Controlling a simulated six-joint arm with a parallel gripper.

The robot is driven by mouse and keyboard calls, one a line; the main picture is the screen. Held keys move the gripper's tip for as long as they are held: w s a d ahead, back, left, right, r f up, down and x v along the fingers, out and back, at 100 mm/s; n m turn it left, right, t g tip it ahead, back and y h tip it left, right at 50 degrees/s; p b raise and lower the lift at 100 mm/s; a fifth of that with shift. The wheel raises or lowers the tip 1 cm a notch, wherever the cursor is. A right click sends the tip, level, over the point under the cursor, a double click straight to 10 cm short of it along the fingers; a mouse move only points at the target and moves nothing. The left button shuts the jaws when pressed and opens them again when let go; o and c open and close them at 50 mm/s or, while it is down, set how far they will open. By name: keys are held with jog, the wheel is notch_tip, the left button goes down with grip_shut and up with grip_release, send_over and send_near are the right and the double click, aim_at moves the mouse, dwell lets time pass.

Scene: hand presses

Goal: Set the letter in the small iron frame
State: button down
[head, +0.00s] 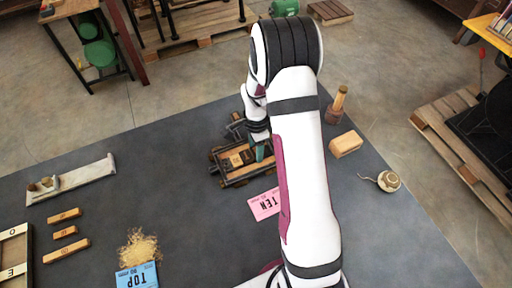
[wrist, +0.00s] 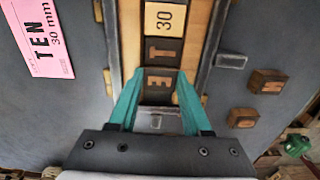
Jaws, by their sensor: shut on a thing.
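The small iron frame (head: 232,181) lies on the dark table in the middle of the head view, with wooden strips inside. In the head view my arm partly hides the frame.
A pink card reading TEN, 30 mm (head: 264,204) lies beside the frame. Two loose letter blocks (wrist: 268,81) (wrist: 243,117) lie on its other side.

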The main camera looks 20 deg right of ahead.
jog(key=shift+c, duration=1.8)
grip_release()
jog(key=shift+f, duration=0.6)
notch_tip(320, 180, up, 13)
jog(key=s+a+r+n, duration=0.3)
jog(key=s+a+r, duration=0.1)
jog(key=s+r, duration=0.1)
jog(key=s+a+r+n+y, duration=0.1)
jog(key=s+a+n, duration=0.3)
jog(key=s, duration=0.6)
jog(key=s+a+r+n, duration=0.3)
jog(key=s+a+n, duration=0.2)
jog(key=s, duration=0.5)
jog(key=shift+s+r+n+y, duration=0.2)
jog(key=shift+n+y, duration=0.1)
jog(key=shift+y, duration=0.1)
